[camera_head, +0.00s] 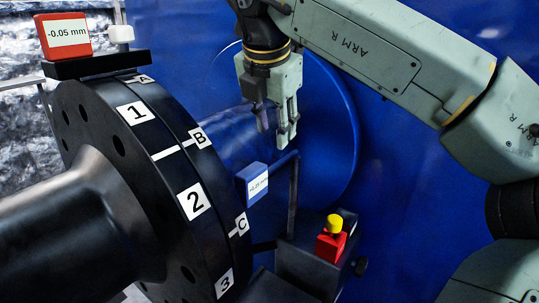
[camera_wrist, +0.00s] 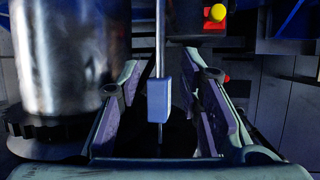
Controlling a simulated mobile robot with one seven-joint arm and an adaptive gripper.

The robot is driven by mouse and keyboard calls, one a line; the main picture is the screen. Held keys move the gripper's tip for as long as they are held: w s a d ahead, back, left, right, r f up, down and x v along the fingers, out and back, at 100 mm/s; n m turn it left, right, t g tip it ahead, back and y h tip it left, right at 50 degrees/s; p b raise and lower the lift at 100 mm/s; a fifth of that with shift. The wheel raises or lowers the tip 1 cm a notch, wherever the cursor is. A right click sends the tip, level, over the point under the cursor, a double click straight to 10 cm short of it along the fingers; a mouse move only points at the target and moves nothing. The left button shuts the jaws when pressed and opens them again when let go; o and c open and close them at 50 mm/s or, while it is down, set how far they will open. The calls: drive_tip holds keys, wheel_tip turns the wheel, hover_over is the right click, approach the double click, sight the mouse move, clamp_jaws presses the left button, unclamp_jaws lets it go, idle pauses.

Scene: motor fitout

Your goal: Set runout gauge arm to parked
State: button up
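The runout gauge shows in the head view as a blue block (camera_head: 253,184) with a white readout, close to the black flange's rim. Its arm (camera_head: 281,160) runs to an upright post (camera_head: 293,195) on a dark base (camera_head: 312,262). My gripper (camera_head: 275,125) is open and empty above the gauge arm, with its fingers pointing down. In the wrist view the blue block (camera_wrist: 158,98) and its rod (camera_wrist: 160,40) appear in the gap between the open fingers (camera_wrist: 163,62). The head view shows the block lower than the fingertips. I see no contact.
The black flange (camera_head: 95,150), marked with numbers and letters, and its shaft fill the left. A red block (camera_head: 331,247) with a yellow knob (camera_head: 335,222) sits on the base. A red -0.05 mm gauge (camera_head: 62,34) stands on top of the flange. A blue housing (camera_head: 400,150) lies behind.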

sight(277, 163)
drive_tip(key=p+x, duration=0.1)
drive_tip(key=x, duration=0.8)
drive_tip(key=shift+f, duration=0.3)
clamp_jaws()
idle(0.4)
